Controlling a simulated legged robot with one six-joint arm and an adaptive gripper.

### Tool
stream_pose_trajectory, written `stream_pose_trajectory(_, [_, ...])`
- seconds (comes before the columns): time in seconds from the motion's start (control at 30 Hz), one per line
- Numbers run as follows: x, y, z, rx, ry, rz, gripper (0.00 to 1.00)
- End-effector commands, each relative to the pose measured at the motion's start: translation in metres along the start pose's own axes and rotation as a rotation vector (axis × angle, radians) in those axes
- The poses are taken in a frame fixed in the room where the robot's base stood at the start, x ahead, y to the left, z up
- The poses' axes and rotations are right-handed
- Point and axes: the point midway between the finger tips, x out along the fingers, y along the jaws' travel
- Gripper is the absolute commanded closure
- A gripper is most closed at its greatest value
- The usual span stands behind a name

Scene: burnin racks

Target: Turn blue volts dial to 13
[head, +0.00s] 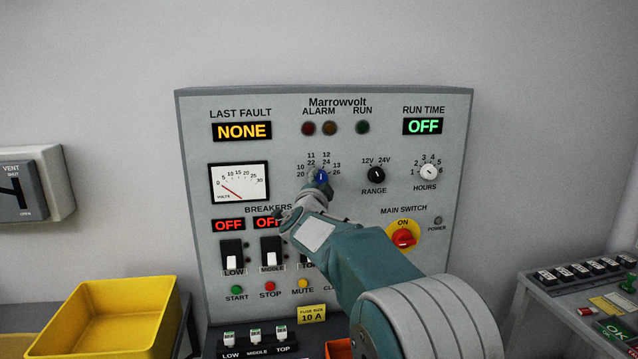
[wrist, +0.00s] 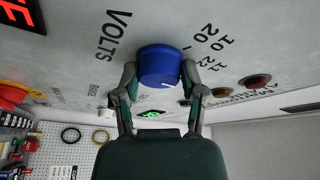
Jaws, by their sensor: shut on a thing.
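The blue volts dial (head: 321,177) is on the grey panel (head: 330,95), below the alarm lights, with 10/20, 11, 12/24 and 13/26 printed around it. In the wrist view the blue dial (wrist: 160,66) sits between the two fingers of my gripper (wrist: 159,72), which is shut on its sides. A short white mark shows on the dial's near face, pointing toward the lower right of the wrist view. Which number it lines up with I cannot tell. In the head view my gripper (head: 311,196) reaches the dial from below and partly hides it.
The black range knob (head: 376,175) and white hours knob (head: 428,172) are to the right of the dial. The red main switch (head: 403,238) is lower right. Breaker switches (head: 232,252) are lower left, partly behind my arm. A yellow bin (head: 110,318) stands at left.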

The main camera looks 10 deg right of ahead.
Motion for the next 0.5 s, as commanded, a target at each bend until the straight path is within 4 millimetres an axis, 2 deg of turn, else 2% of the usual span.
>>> stream_pose_trajectory(0.5, [0.0003,-0.0002,0.0001,0.455,-0.03,0.183,0.95])
